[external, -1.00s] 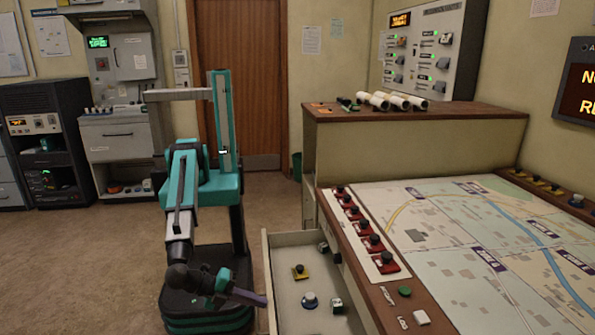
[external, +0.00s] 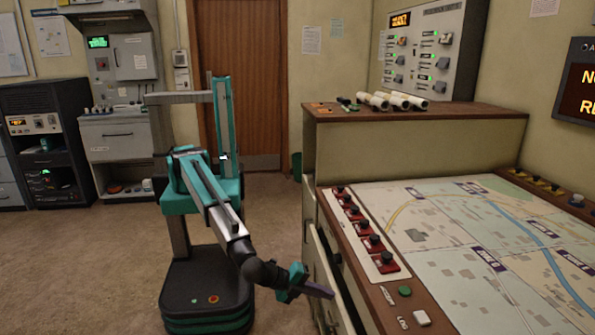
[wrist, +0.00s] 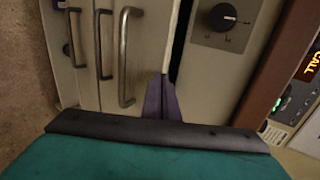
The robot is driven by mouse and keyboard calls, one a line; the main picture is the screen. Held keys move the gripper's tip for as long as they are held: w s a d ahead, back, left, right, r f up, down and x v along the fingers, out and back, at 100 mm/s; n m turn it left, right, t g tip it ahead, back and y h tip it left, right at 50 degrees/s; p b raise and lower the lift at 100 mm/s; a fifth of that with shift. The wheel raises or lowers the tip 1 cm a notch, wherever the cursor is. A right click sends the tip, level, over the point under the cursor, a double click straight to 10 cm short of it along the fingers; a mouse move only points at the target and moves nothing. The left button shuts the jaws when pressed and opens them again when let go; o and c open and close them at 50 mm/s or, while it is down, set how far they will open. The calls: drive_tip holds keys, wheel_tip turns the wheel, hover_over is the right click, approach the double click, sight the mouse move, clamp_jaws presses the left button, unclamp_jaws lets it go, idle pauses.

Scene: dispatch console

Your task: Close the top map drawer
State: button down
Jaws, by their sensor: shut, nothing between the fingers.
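The top map drawer (external: 322,263) is pushed almost fully in under the map table's left side, and its inside is hidden. In the wrist view its pale front (wrist: 148,40) carries a metal bar handle. A narrow dark gap shows between its top edge and the console panel. My gripper (external: 331,293) is shut and empty, with its purple fingers at the drawer front. In the wrist view the fingers (wrist: 162,98) reach the drawer's top edge beside the handle; I cannot tell whether they press on it.
The map table (external: 470,230) with red-button units (external: 365,235) along its left edge is right of my gripper. A round knob (wrist: 222,17) sits on the panel beside the gap. Other handled fronts (wrist: 85,50) lie left in the wrist view. The floor (external: 90,260) at left is clear.

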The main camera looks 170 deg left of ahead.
drive_tip(key=shift+a, duration=0.3)
drive_tip(key=shift+d, duration=0.1)
drive_tip(key=d+f+b+v, duration=0.1)
drive_tip(key=v, duration=1.2)
drive_tip(key=shift+f, duration=0.25)
drive_tip(key=shift+d, duration=0.1)
